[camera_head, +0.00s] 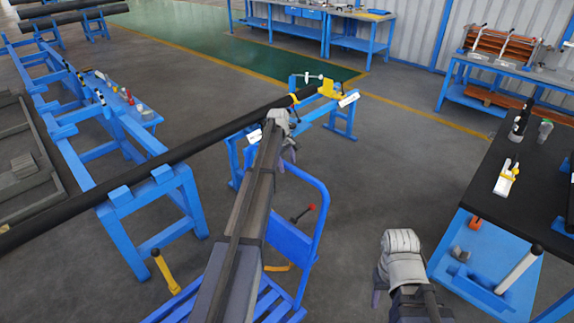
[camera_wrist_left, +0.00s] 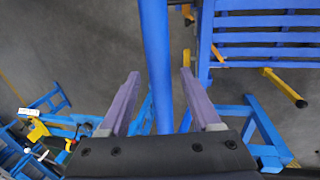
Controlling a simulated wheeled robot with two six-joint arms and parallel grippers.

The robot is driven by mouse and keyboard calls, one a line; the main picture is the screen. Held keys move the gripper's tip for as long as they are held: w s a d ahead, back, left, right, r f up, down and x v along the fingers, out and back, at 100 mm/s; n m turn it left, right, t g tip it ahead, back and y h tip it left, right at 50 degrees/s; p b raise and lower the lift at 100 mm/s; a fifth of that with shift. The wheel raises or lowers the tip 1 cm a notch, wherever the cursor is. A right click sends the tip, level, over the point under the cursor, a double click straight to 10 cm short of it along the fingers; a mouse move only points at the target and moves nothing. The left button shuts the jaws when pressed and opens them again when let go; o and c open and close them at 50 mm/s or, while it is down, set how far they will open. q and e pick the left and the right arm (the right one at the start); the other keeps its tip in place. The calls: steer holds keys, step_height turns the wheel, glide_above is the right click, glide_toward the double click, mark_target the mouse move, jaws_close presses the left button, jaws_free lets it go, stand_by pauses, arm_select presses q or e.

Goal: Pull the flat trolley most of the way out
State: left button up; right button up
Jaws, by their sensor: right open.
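The flat trolley is blue with a slatted deck (camera_head: 272,304) and a tall tubular push handle (camera_head: 319,220). It stands low in the head view, partly hidden behind my left arm. The deck also shows at the upper right of the left wrist view (camera_wrist_left: 265,38). My left gripper (camera_head: 284,150) is over the handle's far upper end. In the left wrist view its jaws (camera_wrist_left: 160,85) are apart, with a blue tube (camera_wrist_left: 157,45) running between them. I cannot tell whether the tube is within finger depth. My right gripper (camera_head: 398,286) is open and empty over bare floor.
A long dark pipe (camera_head: 150,168) lies across blue stands (camera_head: 160,205) at the left and behind the trolley. A blue stand with a yellow clamp (camera_head: 328,88) holds its far end. A black-topped workbench (camera_head: 500,215) is at the right. The floor between (camera_head: 390,180) is clear.

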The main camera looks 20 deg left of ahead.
arm_select(q)
jaws_close()
stand_by(0.3)
stand_by(1.0)
